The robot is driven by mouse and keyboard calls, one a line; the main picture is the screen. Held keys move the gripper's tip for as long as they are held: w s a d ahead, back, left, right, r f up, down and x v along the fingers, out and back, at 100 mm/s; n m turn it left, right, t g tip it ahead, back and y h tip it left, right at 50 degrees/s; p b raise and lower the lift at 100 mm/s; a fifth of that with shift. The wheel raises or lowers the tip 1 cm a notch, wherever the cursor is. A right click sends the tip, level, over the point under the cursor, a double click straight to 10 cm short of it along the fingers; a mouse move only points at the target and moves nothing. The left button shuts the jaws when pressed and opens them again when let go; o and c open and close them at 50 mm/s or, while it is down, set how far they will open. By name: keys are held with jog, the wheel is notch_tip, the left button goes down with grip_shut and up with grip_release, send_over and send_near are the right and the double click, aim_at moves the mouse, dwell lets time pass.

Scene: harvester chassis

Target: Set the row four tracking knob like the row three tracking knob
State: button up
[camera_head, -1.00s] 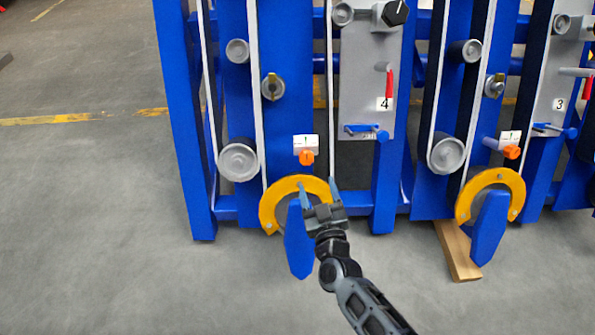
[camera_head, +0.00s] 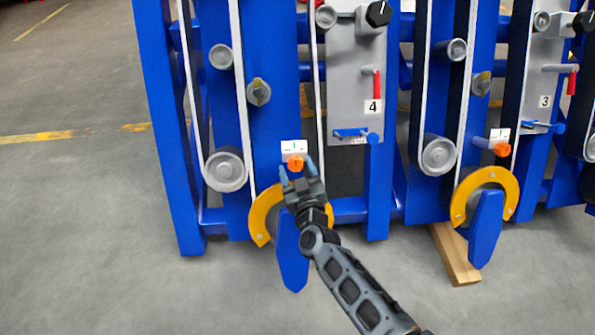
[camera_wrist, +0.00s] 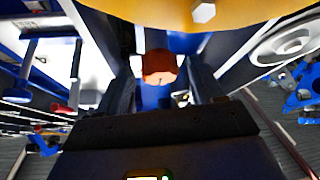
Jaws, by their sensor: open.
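The row four tracking knob (camera_head: 295,163) is orange and sits under a white scale label (camera_head: 293,147) on the blue frame, left of the panel marked 4. The row three tracking knob (camera_head: 502,149) is the matching orange knob under its label (camera_head: 499,135) at the right. My gripper (camera_head: 298,170) is open, its fingertips just below and around the row four knob in the head view. In the wrist view the orange knob (camera_wrist: 158,66) shows between my two fingers, with gaps at both sides. I cannot read either knob's exact setting.
A yellow arc guard (camera_head: 264,218) and a blue pointed part (camera_head: 291,262) are just below my gripper. Grey rollers (camera_head: 225,170) and a belt are to the left. The panel with the number 4 (camera_head: 373,106) is to the right. The floor in front is clear.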

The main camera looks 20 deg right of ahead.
jog(key=shift+c, duration=0.2)
jog(key=c, duration=1)
jog(key=shift+r+m+h+p, duration=0.2)
jog(key=shift+m+h+p, duration=0.1)
jog(key=shift+m+p, duration=0.15)
jog(key=shift+w+a+m+h+p, duration=0.1)
jog(key=shift+a+m+h+p, duration=0.1)
jog(key=shift+m+h+p, duration=0.65)
jog(key=m+h, duration=0.1)
jog(key=m, duration=0.1)
jog(key=m+g+h+p, duration=0.1)
jog(key=m, duration=0.2)
jog(key=shift+f, duration=0.2)
jog(key=o, duration=1)
jog(key=shift+o, duration=0.2)
